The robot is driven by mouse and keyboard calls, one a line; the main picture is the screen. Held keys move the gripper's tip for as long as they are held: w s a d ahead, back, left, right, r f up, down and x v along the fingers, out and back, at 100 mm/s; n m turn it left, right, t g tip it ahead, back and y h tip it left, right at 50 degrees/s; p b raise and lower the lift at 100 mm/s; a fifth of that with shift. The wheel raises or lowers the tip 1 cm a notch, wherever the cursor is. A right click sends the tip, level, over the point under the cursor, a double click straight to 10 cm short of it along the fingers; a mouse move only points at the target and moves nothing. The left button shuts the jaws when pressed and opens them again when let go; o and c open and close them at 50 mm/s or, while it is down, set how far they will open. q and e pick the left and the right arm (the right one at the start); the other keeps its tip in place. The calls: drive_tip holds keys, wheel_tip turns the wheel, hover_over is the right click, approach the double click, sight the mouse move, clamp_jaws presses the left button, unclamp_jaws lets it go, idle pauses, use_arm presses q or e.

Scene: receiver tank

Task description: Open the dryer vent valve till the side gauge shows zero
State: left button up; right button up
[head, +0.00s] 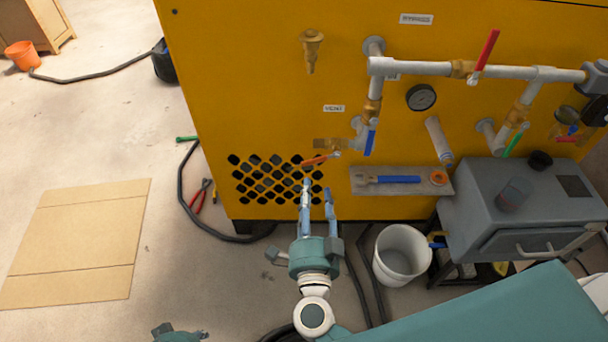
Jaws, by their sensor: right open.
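My right gripper (317,188) is open and empty, its fingers pointing up toward the yellow cabinet (240,100). Just above its fingertips is a small orange-red lever (318,160), roughly level, by a brass valve (328,144) at the lower end of the pipework. I see a gap between fingertips and lever, but cannot tell the depth. A blue lever (370,140) hangs down to the right of it. A round dark-faced gauge (421,97) is on the panel; its needle is too small to read. Another gauge (566,115) is at the far right. My left gripper's fingers are not visible.
A shelf (440,185) with a blue-handled tool juts out right of the gripper. Below are a white bucket (402,256) and a grey machine (520,205). A hose (186,190) and red pliers (197,200) lie left. Cardboard (75,245) lies on open floor.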

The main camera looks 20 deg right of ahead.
sight(314, 163)
drive_tip(key=x, duration=1)
drive_tip(key=shift+d+f+b, duration=0.15)
drive_tip(key=shift+b, duration=0.2)
drive_tip(key=shift+w+d, duration=0.15)
drive_tip(key=shift+w, duration=0.3)
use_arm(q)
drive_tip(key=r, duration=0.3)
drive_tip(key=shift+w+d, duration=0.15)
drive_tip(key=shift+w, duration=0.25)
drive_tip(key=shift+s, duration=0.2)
use_arm(e)
clamp_jaws()
